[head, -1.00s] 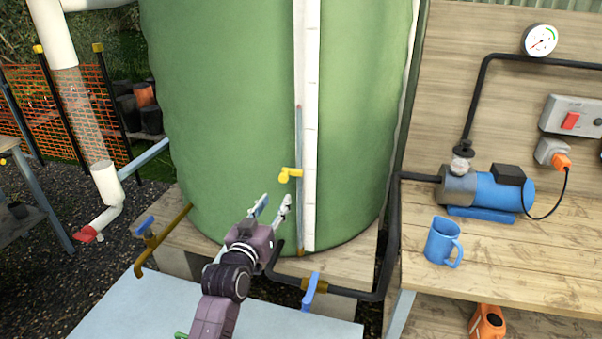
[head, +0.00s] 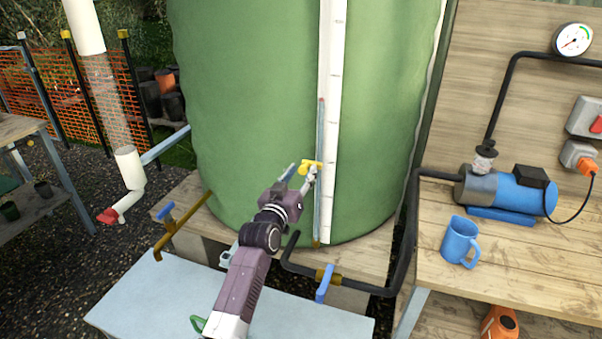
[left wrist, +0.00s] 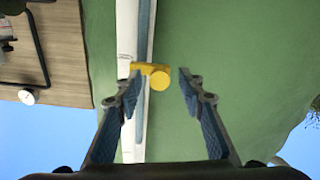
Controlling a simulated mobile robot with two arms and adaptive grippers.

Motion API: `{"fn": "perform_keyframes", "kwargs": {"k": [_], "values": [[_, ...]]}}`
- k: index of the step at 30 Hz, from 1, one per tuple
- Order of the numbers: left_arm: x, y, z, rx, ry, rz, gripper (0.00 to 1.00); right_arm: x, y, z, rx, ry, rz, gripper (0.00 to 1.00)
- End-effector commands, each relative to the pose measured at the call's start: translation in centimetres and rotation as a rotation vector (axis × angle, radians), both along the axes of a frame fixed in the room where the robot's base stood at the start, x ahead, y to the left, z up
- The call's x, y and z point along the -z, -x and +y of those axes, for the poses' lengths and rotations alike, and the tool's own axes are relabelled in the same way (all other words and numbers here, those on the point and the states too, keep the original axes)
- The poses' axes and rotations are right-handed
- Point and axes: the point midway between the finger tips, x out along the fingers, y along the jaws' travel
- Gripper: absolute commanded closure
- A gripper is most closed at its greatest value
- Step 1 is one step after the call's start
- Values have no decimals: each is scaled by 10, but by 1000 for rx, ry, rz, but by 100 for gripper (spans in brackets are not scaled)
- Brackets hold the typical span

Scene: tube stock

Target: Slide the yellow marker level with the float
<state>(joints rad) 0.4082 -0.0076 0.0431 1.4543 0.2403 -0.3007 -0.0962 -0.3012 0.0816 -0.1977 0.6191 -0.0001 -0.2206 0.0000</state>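The yellow marker (head: 311,165) sits low on the clear sight tube (head: 320,140), beside a white scale strip (head: 335,70) on the green tank. A small reddish float (head: 321,101) shows in the tube, well above the marker. My left gripper (head: 302,174) is open at the marker. In the left wrist view, which is upside down, the marker's round knob (left wrist: 159,80) shows between the open fingertips (left wrist: 160,74), with a gap on the right side. I cannot tell whether the left finger touches the marker. My right gripper is in neither view.
A blue-handled valve (head: 325,284) and dark pipe lie below the tank, with a brass tap (head: 172,232) at its left. The bench at right holds a blue mug (head: 460,242) and a blue pump (head: 512,191). The tank face above the marker is clear.

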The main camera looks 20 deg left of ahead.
Motion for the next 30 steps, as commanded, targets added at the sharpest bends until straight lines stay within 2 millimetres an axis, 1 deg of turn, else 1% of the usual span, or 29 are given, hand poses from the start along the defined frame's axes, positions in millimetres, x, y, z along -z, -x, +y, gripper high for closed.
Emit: {"fn": "perform_keyframes", "kwargs": {"k": [3,13,23,26,29,30], "values": [[0,0,0,0,0,0,64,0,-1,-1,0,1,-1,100],[0,0,0,0,0,0,100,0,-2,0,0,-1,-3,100],[-1,0,0,0,0,0,100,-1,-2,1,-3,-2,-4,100],[-8,0,0,0,0,0,100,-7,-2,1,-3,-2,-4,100],[-22,0,0,0,0,-1,100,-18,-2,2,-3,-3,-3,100],[-29,0,0,0,0,-1,100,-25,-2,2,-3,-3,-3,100]]}}
